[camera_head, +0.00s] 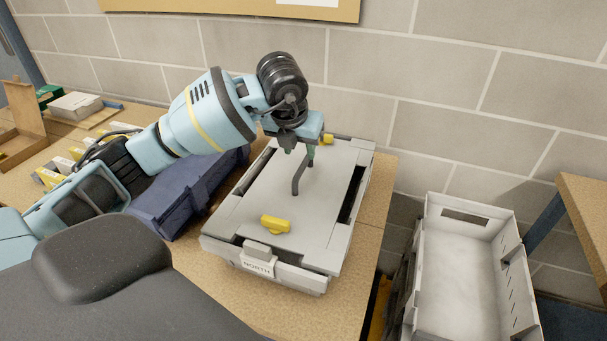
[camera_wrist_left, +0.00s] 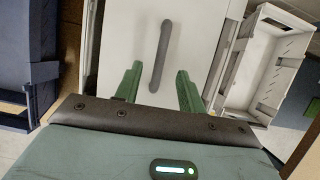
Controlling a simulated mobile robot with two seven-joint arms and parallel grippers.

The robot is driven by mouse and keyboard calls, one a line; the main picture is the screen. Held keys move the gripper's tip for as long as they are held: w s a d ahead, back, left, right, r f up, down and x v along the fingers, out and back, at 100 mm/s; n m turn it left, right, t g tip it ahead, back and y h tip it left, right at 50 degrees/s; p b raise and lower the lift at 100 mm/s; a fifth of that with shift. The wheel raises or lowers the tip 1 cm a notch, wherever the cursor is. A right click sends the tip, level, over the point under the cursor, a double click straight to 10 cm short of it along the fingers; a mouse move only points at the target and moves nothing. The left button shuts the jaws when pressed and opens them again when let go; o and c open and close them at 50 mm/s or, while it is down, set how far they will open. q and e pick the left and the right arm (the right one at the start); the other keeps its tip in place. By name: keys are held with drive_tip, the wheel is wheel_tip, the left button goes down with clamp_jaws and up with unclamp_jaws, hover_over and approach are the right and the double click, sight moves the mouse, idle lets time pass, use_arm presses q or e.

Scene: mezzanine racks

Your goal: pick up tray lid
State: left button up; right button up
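The tray lid (camera_head: 255,190) is a pale grey panel lying on a grey tray (camera_head: 285,277) with a "NORTH" label at its front. It has a dark grey bar handle (camera_head: 297,182) in its middle. A yellow piece (camera_head: 275,224) sits near its front edge and another (camera_head: 328,139) at the back. My left gripper (camera_head: 302,156) is above the lid at the handle. In the left wrist view its green fingers (camera_wrist_left: 157,90) are open, with the handle's near end (camera_wrist_left: 155,80) between or just beyond them. Contact cannot be told. My right gripper is out of view.
A blue case (camera_head: 180,203) lies left of the tray on the wooden table (camera_head: 335,313). Small boxes (camera_head: 76,106) stand at the far left. A white crate (camera_head: 460,270) stands right of the table. A block wall (camera_head: 440,70) is close behind.

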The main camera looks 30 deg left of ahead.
sight(303, 165)
use_arm(q)
drive_tip(key=shift+s+d+f, duration=0.15)
drive_tip(key=shift+x, duration=0.85)
drive_tip(key=shift+f, duration=0.25)
drive_tip(key=shift+x, duration=2.65)
drive_tip(key=shift+r, duration=0.1)
drive_tip(key=shift+c, duration=0.3)
clamp_jaws()
